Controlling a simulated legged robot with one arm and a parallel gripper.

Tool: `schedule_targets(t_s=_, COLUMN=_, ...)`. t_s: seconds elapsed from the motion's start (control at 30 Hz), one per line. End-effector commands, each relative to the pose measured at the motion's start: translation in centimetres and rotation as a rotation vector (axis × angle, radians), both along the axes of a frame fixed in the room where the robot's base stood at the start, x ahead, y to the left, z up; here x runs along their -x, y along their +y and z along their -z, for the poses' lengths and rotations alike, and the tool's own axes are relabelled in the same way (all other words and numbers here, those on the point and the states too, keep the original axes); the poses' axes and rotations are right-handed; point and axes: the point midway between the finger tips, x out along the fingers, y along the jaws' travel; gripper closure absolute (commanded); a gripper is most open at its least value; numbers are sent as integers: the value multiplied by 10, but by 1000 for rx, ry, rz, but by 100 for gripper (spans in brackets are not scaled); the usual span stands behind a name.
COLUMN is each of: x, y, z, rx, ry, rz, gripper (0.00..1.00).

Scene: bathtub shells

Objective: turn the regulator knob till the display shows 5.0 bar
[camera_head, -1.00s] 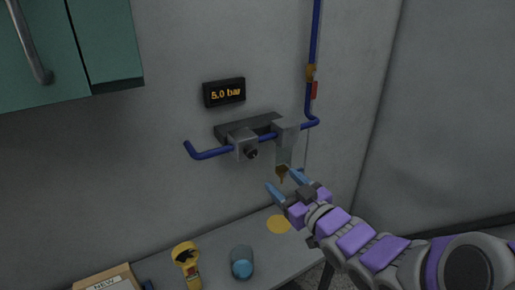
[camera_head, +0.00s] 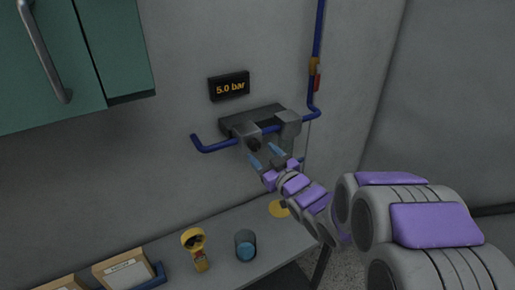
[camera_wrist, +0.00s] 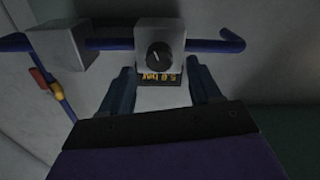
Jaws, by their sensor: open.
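The display (camera_head: 229,86) on the wall reads 5.0 bar in orange digits. It shows upside down in the wrist view (camera_wrist: 160,79). The regulator knob (camera_head: 254,144) is a small dark dial on a grey block on the blue pipe, below the display. In the wrist view the black knob (camera_wrist: 159,56) has a pale pointer mark and faces me. My gripper (camera_head: 265,154) is open and empty, with its blue fingers just below and right of the knob. In the wrist view the fingers (camera_wrist: 160,88) stand apart on either side below the knob block, not closed on it.
A second grey block (camera_head: 288,121) and a red-tagged valve (camera_head: 317,82) sit on the pipe at right. Below, the counter (camera_head: 222,268) holds a yellow torch-like item (camera_head: 195,245), a cup of blue liquid (camera_head: 245,246) and boxes (camera_head: 124,270). A green cabinet (camera_head: 75,50) hangs upper left.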

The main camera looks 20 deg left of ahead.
Motion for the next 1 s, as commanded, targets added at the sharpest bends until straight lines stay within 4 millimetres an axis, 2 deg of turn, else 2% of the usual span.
schedule_targets(t_s=0.1, x=-10, y=14, z=-1, rx=-3, ry=-5, rz=-3, gripper=37)
schedule_targets(t_s=0.3, x=-22, y=26, z=-1, rx=-2, ry=-3, rz=-1, gripper=37)
schedule_targets(t_s=0.67, x=-24, y=28, z=-2, rx=-2, ry=-3, rz=0, gripper=37)
schedule_targets(t_s=1.0, x=-24, y=28, z=-2, rx=-1, ry=-2, rz=1, gripper=68)
